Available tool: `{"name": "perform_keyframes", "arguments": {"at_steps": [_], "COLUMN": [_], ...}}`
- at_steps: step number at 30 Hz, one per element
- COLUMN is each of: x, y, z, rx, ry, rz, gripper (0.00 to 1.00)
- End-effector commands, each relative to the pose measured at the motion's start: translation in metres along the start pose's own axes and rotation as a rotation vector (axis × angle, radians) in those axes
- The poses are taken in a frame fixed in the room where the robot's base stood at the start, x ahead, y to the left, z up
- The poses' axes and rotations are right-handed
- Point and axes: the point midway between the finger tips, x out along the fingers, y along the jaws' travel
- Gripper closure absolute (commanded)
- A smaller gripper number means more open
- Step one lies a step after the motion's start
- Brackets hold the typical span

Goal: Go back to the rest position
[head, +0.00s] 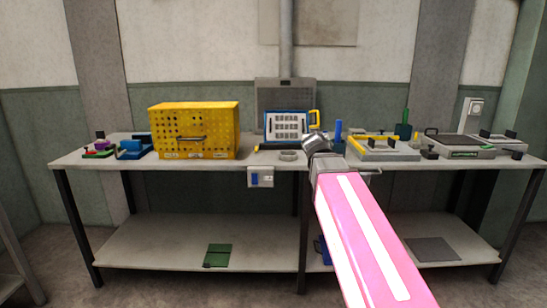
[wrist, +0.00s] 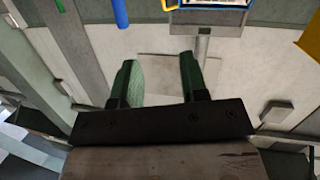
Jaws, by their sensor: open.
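My gripper shows in the wrist view (wrist: 158,80) with its two dark green fingers apart and nothing between them. Behind the fingers are the pale wall and a grey pipe. In the head view my pink arm reaches forward from the lower right to the workbench (head: 130,250). Its grey end stands in front of the bench's back middle, and the fingers cannot be made out there.
On the bench top stand a yellow perforated cabinet (head: 195,130), a blue-framed panel (head: 288,127), a blue cylinder (head: 338,131), a yellow-edged fixture (head: 383,148) and a grey device (head: 460,146). A green piece (head: 217,255) lies on the lower shelf.

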Motion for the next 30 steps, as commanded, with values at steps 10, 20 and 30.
{"name": "perform_keyframes", "arguments": {"at_steps": [10, 20, 30], "x": [0.007, 0.006, -0.030], "y": [0.004, 0.009, 0.012], "z": [0.052, 0.153, 0.313], "rx": [-0.007, -0.025, -0.055], "ry": [-0.128, -0.380, -0.819], "rz": [0.014, 0.021, -0.028], "gripper": [0.60, 0.60, 0.60]}}
